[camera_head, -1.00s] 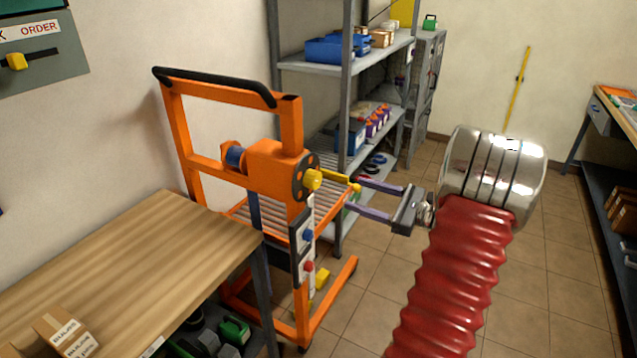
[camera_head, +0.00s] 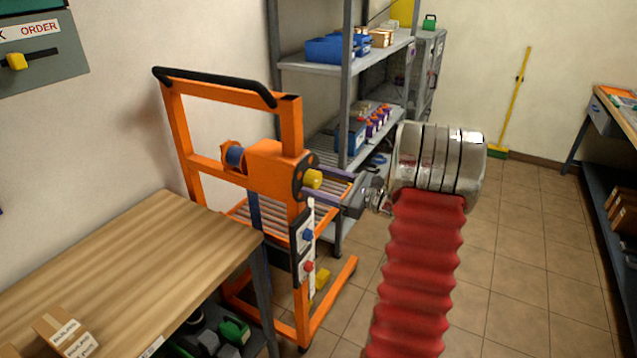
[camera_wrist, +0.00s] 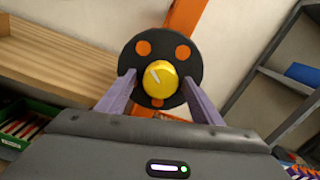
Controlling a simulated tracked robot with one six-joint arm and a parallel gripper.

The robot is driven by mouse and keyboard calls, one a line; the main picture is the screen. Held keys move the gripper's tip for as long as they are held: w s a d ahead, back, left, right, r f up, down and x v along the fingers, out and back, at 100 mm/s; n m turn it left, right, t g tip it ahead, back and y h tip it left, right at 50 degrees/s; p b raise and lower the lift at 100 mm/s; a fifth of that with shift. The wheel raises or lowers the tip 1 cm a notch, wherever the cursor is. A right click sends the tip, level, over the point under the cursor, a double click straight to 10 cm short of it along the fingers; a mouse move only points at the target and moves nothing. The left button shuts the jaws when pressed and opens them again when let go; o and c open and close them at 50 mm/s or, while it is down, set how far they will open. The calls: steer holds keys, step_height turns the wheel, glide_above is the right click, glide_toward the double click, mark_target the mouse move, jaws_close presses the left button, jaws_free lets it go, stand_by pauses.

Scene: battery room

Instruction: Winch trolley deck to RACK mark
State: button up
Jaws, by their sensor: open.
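The orange trolley (camera_head: 180,120) stands between the workbench and the shelving. Its winch has a black disc (camera_head: 299,176) with a yellow knob (camera_head: 313,179) at its centre. The roller deck (camera_head: 338,186) sits partly behind the frame. The mast carries a white strip (camera_head: 309,222) with blue and red parts; its writing is too small to read. My gripper (camera_head: 314,184) is open, with its fingers pointing at the disc. In the wrist view, the yellow knob (camera_wrist: 159,79) lies between my purple fingers (camera_wrist: 160,90), with gaps at its sides. Contact with the disc is unclear.
A wooden workbench (camera_head: 130,245) stands at the front left, with a cardboard box (camera_head: 65,335) on it. Grey shelving (camera_head: 347,80) with blue bins rises behind the trolley. Tiled floor (camera_head: 520,250) is clear to the right, before another bench (camera_head: 605,150).

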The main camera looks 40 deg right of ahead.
steer(key=shift+w, duration=0.1)
steer(key=c, duration=1.1)
